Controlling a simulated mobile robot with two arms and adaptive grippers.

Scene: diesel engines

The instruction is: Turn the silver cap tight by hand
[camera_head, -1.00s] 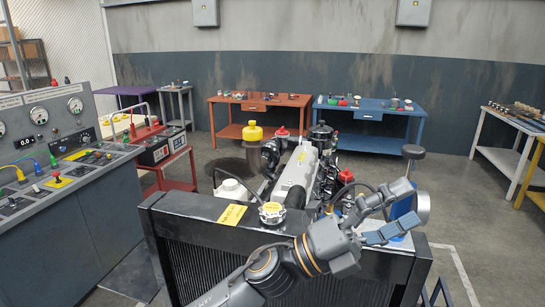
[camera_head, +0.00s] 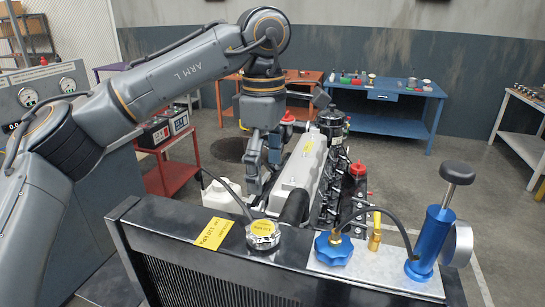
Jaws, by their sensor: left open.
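The silver cap (camera_head: 263,236), with a round yellow label on top, sits on the black radiator's (camera_head: 160,215) top edge, just right of a yellow tag (camera_head: 214,233). My left gripper (camera_head: 262,175) points down behind the radiator, beside the grey engine cover. It is open, beyond the cap and apart from it. Its fingers are seen partly edge-on, and I cannot tell whether they touch anything there. My right gripper is not in view.
Right of the cap, a light plate (camera_head: 385,270) carries a blue knob (camera_head: 333,247), a brass fitting (camera_head: 375,232) and a blue hand pump (camera_head: 432,240) with a gauge and hose. The engine (camera_head: 305,165) stands behind. A red cart (camera_head: 170,160) is at left.

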